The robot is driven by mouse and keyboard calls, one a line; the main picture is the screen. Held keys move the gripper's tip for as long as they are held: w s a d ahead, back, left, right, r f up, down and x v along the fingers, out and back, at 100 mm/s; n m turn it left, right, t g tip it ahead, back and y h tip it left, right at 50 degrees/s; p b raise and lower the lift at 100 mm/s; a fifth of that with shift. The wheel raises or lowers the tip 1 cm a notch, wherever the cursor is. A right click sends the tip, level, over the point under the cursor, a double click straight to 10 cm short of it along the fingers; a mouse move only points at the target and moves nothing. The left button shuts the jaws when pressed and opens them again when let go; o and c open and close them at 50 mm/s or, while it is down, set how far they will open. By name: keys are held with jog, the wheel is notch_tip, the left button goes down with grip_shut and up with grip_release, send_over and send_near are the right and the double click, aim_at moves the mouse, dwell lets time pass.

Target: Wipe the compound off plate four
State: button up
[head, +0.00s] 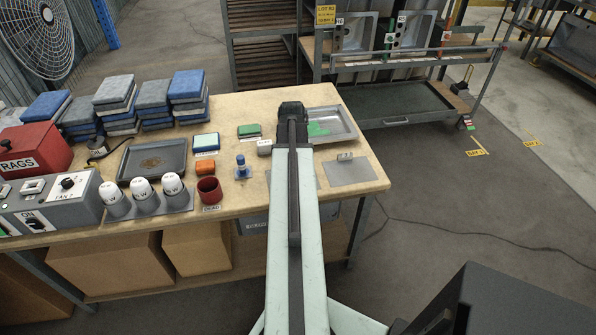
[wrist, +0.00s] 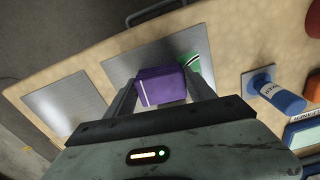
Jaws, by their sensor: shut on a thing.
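In the wrist view my gripper (wrist: 160,90) is shut on a folded purple pad (wrist: 160,86), which has a pale stripe. The pad is over a flat grey metal plate (wrist: 140,58). A green patch of compound (wrist: 190,63) shows beside the pad on that plate's right part. I cannot tell if the pad touches the plate. A second bare grey plate (wrist: 65,103) lies to its left; in the head view a bare plate (head: 350,171) lies right of my arm. My arm hides the gripper's fingertips in the head view. I cannot read which plate is four.
A shallow metal tray (head: 345,122) with green compound lies at the bench's back right. A blue bottle (head: 242,166), a red cup (head: 209,190) and a green-topped pad (head: 249,131) stand left of my arm. White-capped jars (head: 145,193) and a dark tray (head: 153,158) are further left.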

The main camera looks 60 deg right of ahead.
jog(key=shift+w+a+f, duration=0.1)
jog(key=shift+w+a, duration=1.1)
jog(key=shift+w, duration=0.05)
jog(key=shift+w+a, duration=1.2)
jog(key=shift+w, duration=0.25)
jog(key=shift+r, duration=0.2)
jog(key=shift+s+d+f, duration=0.15)
jog(key=shift+s+d, duration=1)
jog(key=shift+s, duration=0.1)
jog(key=shift+s+d, duration=1.35)
jog(key=shift+s, duration=0.2)
jog(key=shift+s+d, duration=1.1)
jog(key=shift+s, duration=0.25)
jog(key=shift+w+a, duration=1.15)
jog(key=shift+w, duration=0.25)
jog(key=shift+w+a, duration=1.1)
jog(key=shift+w, duration=0.1)
jog(key=shift+w+a, duration=1.25)
jog(key=shift+w, duration=0.3)
